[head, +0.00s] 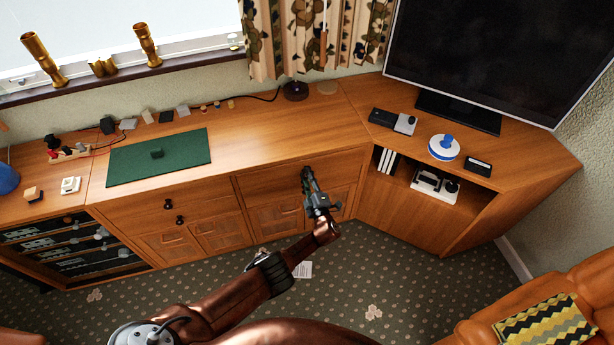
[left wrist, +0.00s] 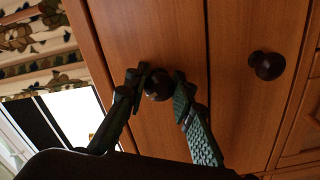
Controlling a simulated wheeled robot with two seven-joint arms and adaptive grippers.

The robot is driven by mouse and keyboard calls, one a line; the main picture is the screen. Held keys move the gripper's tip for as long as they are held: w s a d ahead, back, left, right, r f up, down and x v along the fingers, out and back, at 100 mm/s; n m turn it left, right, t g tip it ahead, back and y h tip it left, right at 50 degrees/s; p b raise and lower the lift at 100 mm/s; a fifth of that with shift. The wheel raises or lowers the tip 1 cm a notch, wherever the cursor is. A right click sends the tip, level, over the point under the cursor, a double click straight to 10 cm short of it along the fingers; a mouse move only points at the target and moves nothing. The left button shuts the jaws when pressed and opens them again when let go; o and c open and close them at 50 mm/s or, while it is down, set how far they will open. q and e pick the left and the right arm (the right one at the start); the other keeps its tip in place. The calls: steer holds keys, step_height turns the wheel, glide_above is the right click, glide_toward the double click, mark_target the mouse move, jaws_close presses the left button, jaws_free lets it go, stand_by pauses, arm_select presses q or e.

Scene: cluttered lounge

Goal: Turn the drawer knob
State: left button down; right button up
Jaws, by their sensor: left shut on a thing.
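My left gripper (head: 308,180) reaches the front of the wooden cabinet, at the upper drawer (head: 270,183) of its right-hand section. In the left wrist view, my left gripper (left wrist: 160,84) is shut on a round dark knob (left wrist: 158,86), with one finger on each side of it. The knob sticks out from a plain wood drawer front (left wrist: 130,35). In the head view the gripper covers this knob. A second dark knob (left wrist: 267,65) sits on the neighbouring panel, across a dark gap, apart from the fingers. My right gripper is not in view.
The cabinet's left section has two dark knobs (head: 167,204). A green mat (head: 190,148) and several small objects lie on the cabinet top. A television (head: 500,55) stands at the right. An orange sofa (head: 480,310) is at the lower right. The patterned carpet (head: 410,285) is mostly clear.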

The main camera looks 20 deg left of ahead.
arm_select(q)
steer(key=c, duration=2)
jaws_free()
steer(key=shift+w+d, duration=0.1)
steer(key=shift+d, duration=0.2)
steer(key=o, duration=0.4)
steer(key=shift+a, duration=0.25)
steer(key=shift+v, duration=6)
